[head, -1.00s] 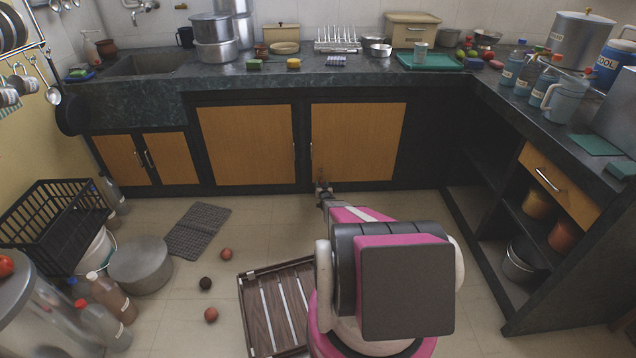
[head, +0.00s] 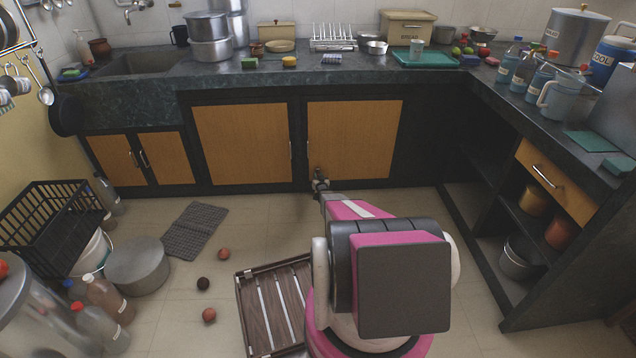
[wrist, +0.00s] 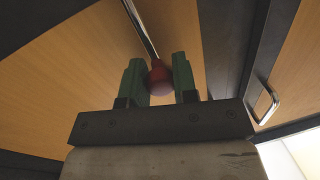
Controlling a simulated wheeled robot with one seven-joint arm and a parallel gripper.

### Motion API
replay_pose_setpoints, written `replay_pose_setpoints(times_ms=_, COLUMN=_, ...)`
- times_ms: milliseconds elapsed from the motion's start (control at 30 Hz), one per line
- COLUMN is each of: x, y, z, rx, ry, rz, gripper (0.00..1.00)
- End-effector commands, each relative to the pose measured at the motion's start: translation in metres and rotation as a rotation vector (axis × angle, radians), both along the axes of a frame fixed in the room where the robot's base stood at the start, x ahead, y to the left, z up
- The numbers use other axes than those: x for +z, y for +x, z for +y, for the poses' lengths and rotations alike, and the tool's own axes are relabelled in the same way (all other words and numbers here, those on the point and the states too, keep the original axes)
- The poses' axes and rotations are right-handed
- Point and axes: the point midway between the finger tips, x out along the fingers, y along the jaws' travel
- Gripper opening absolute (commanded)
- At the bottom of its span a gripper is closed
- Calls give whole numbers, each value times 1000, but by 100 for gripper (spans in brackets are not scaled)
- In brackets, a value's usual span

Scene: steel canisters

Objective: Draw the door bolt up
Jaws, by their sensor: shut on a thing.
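The door bolt shows in the wrist view as a steel rod with a dark red knob (wrist: 161,79) at its end, against a wooden cupboard door. My gripper (wrist: 160,82) has its two green fingers on either side of the knob and is shut on it. In the head view my gripper (head: 318,182) is at the lower left part of the right wooden door (head: 355,140), near the cupboard's bottom edge. The bolt is too small and partly hidden there to make out clearly.
A left wooden door (head: 243,143) stands beside it. A slatted wooden rack (head: 262,310) lies on the floor to the left of my arm. Small round fruits (head: 223,254), a grey mat (head: 195,230) and a large pot (head: 137,264) are farther left. Floor to the right is clear.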

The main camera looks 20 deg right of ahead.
Motion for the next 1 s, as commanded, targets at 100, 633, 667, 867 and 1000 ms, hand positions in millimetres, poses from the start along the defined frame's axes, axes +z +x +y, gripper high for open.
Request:
replay_pose_setpoints(times_ms=100, x=5, y=0, z=1, rx=2, ry=-2, rz=-6, gripper=0)
replay_pose_setpoints(times_ms=633, x=4, y=0, z=1, rx=1, ry=-1, rz=-6, gripper=51)
replay_pose_setpoints(times_ms=667, x=4, y=-1, z=1, rx=1, ry=-1, rz=-6, gripper=51)
replay_pose_setpoints(times_ms=867, x=4, y=-15, z=3, rx=1, ry=-1, rz=-4, gripper=51)
replay_pose_setpoints(times_ms=1000, x=5, y=-36, z=6, rx=1, ry=-1, rz=-5, gripper=51)
